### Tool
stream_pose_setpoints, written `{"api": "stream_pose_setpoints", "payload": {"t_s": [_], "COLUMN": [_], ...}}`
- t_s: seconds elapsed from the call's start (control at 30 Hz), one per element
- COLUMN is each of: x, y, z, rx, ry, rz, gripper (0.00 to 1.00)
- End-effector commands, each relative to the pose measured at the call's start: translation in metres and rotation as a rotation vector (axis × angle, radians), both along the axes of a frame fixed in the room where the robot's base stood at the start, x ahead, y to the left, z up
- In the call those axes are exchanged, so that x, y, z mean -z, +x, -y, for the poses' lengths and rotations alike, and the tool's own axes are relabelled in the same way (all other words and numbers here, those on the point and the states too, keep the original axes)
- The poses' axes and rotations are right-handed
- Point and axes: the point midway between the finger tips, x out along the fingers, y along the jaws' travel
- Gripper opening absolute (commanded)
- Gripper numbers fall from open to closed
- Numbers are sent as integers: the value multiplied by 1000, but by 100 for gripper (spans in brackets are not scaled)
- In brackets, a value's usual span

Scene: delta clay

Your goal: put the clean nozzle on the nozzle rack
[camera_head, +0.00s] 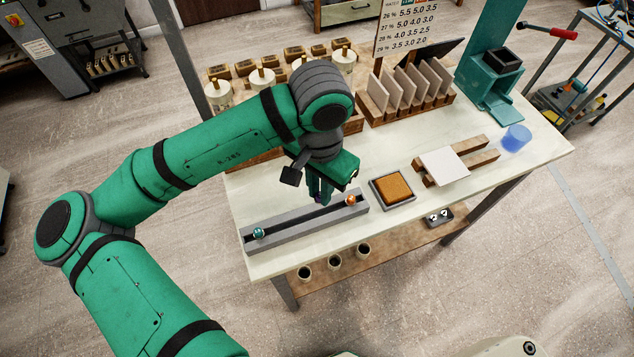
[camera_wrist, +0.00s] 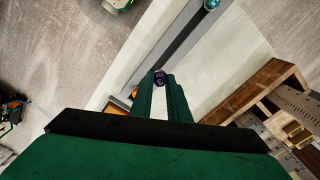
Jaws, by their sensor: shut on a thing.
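My gripper (camera_head: 320,196) points down over the long grey rack (camera_head: 290,228) on the table, between the rack's two end pieces. In the wrist view its fingers (camera_wrist: 160,86) are shut on a small dark purple nozzle (camera_wrist: 160,77) at their tips. A teal nozzle (camera_head: 259,233) sits at the rack's left end and a copper-orange nozzle (camera_head: 351,199) near its right end, both in the dark groove. The groove (camera_wrist: 180,37) runs past the fingertips in the wrist view. The fingers mostly hide the held nozzle, and I cannot tell whether it touches the rack.
A tray with an orange-brown pad (camera_head: 394,188) lies right of the rack. Beyond are a white tile on wooden bars (camera_head: 444,165), a blue cup (camera_head: 516,138) and a wooden rack of upright tiles (camera_head: 410,100). White jars (camera_head: 262,82) stand behind my arm.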

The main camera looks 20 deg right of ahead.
Motion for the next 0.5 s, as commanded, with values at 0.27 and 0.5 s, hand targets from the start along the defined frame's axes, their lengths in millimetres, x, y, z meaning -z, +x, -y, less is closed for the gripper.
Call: {"api": "stream_pose_setpoints", "payload": {"t_s": [0.27, 0.5], "x": [18, 36], "y": [0, 0], "z": [-1, -2], "rx": [1, -3], "ry": [-1, -1], "rz": [-1, -2], "gripper": [0, 0]}}
